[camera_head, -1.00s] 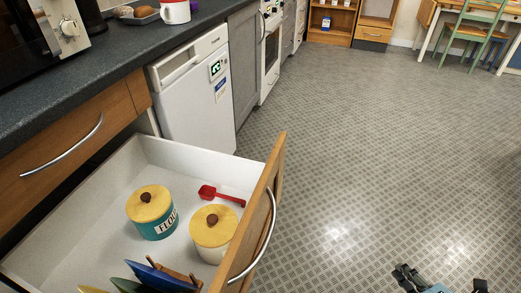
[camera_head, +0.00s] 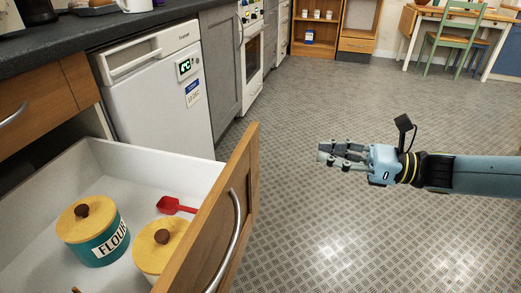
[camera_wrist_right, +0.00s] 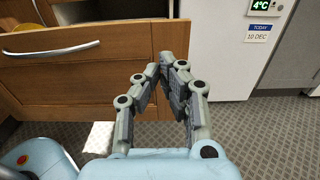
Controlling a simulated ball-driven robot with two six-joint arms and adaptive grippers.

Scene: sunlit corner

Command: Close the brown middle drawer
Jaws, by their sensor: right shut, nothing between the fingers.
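The brown drawer (camera_head: 215,225) is pulled out, its wooden front standing far from the cabinet. Its curved metal handle (camera_head: 237,235) is on the outer face. In the right wrist view the drawer front (camera_wrist_right: 85,75) fills the upper left, with its handle (camera_wrist_right: 50,49). My right gripper (camera_head: 322,153) is shut and empty. It hangs to the right of the drawer front, apart from it, pointing towards it. In the right wrist view the fingertips (camera_wrist_right: 168,60) overlap the right part of the front. My left gripper is not in view.
Inside the drawer are a teal flour canister (camera_head: 98,243), a cream canister (camera_head: 150,262) and a red scoop (camera_head: 175,205). A white fridge (camera_head: 160,90) stands behind the drawer. The patterned floor (camera_head: 330,235) is clear right of the drawer.

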